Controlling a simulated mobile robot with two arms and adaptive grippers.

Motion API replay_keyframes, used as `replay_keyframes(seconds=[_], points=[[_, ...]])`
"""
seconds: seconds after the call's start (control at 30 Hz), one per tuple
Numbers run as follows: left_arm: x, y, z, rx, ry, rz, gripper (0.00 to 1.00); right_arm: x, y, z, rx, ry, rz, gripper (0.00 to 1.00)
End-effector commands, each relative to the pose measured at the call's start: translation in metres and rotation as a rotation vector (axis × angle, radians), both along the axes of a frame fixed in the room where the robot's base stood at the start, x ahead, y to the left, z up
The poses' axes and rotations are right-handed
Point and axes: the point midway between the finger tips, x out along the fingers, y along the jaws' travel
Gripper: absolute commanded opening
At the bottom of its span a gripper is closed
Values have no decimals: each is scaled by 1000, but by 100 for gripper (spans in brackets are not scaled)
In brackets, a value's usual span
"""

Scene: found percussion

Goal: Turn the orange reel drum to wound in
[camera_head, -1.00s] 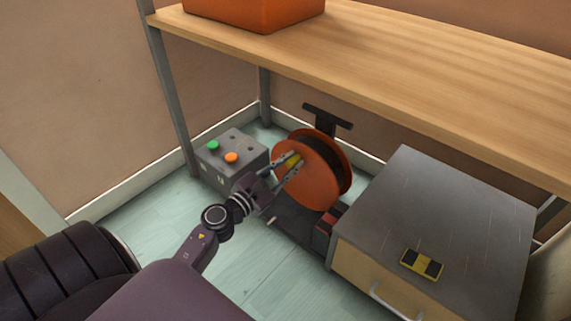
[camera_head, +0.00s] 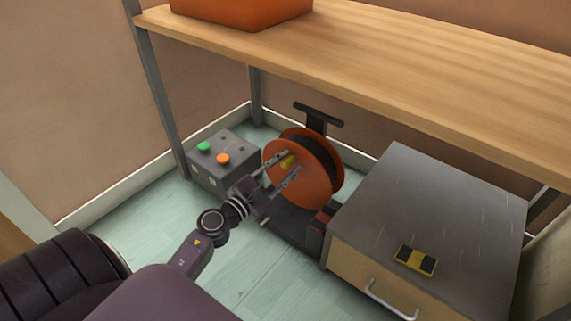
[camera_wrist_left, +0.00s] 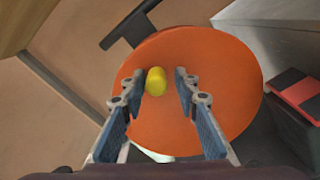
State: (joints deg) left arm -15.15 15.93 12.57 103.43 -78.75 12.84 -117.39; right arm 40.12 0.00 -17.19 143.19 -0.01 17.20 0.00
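The orange reel drum (camera_head: 318,186) stands upright on a dark base on the floor, with a dark band wound between its two orange discs. A yellow knob (camera_head: 287,161) sticks out of its near face, toward the upper left. In the left wrist view the drum face (camera_wrist_left: 215,85) fills the middle, and the yellow knob (camera_wrist_left: 156,81) lies between the fingers, nearer the left one. My left gripper (camera_head: 282,168) is open in front of the drum face; in the left wrist view (camera_wrist_left: 158,88) gaps show on both sides of the knob. My right gripper is not in view.
A grey box (camera_head: 222,165) with green and orange buttons stands left of the drum. A grey-topped cabinet (camera_head: 435,205) with a yellow-black object (camera_head: 416,261) stands to the right. A wooden shelf (camera_head: 380,85) hangs above, bearing an orange bin (camera_head: 240,12). A black T-shaped handle (camera_head: 318,115) rises behind the drum.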

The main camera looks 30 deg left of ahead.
Motion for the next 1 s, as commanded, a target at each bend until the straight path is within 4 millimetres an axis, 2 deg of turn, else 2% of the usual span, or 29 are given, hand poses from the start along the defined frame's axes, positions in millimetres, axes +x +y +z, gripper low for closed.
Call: replay_keyframes(seconds=[0.27, 0.4, 0.57, 0.8, 1.0], points=[[0, 1, 2, -1, -3, 3, 34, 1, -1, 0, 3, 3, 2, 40], [-7, 1, 1, -4, -3, 3, 34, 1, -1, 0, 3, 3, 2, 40], [-35, 4, 0, -6, -1, 5, 34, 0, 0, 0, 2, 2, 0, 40], [-87, 8, 0, -4, 1, 6, 34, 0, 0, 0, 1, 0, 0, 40], [-113, 10, 1, -3, -1, 3, 34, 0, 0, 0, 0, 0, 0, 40]])
